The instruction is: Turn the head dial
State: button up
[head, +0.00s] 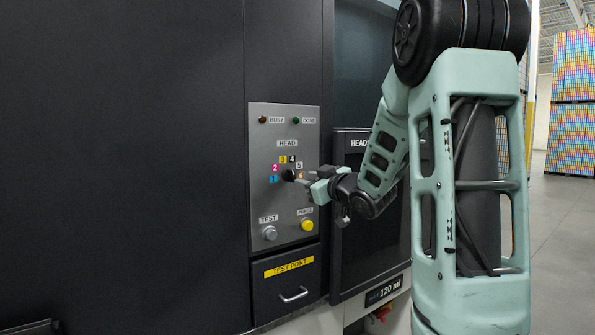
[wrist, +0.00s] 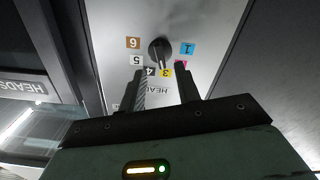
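The head dial (head: 289,175) is a small black knob on the grey control panel (head: 262,135), under the HEAD label. Numbered labels 1 to 6 curve around it. In the wrist view, which is upside down, the dial (wrist: 158,50) has a pale pointer line directed towards labels 3 and 4; I cannot tell which exactly. My gripper (head: 304,181) is close to the dial from the right. In the wrist view my gripper (wrist: 165,72) has its two fingers apart with nothing between them, their tips just short of the dial in the picture. Label 2 is partly hidden by a finger.
Below the dial are a grey TEST button (head: 269,233) and a yellow PURGE button (head: 307,225). A TEST PORT drawer (head: 287,285) with a handle is underneath. A dark framed HEADS unit (head: 362,225) stands right of the panel, near my arm. Open floor lies at far right.

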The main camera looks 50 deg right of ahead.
aim_at(294, 176)
jog(key=shift+p+x, duration=0.9)
jog(key=shift+x, duration=1.75)
grip_shut()
